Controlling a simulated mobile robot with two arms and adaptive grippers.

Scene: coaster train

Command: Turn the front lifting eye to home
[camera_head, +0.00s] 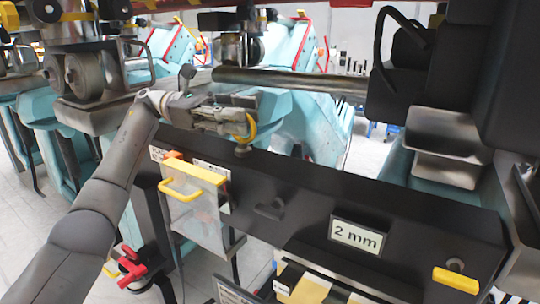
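A yellow ring, which looks like the lifting eye (249,132), stands at the top edge of a long black beam (300,192), above a small round metal base. My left gripper (238,122) comes in from the left and lies level over the beam, with its fingertips right at the ring. The fingers overlap part of the ring, so I cannot tell whether they grip it or only lie beside it. The finger gap is too small to make out. My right gripper is not in view.
A clear box with a yellow handle (193,178) hangs on the beam's front. A "2 mm" sign (358,237) and another yellow handle (456,280) are further right. A steel bar (300,82) runs behind my gripper. Dark machine parts (450,135) crowd the right.

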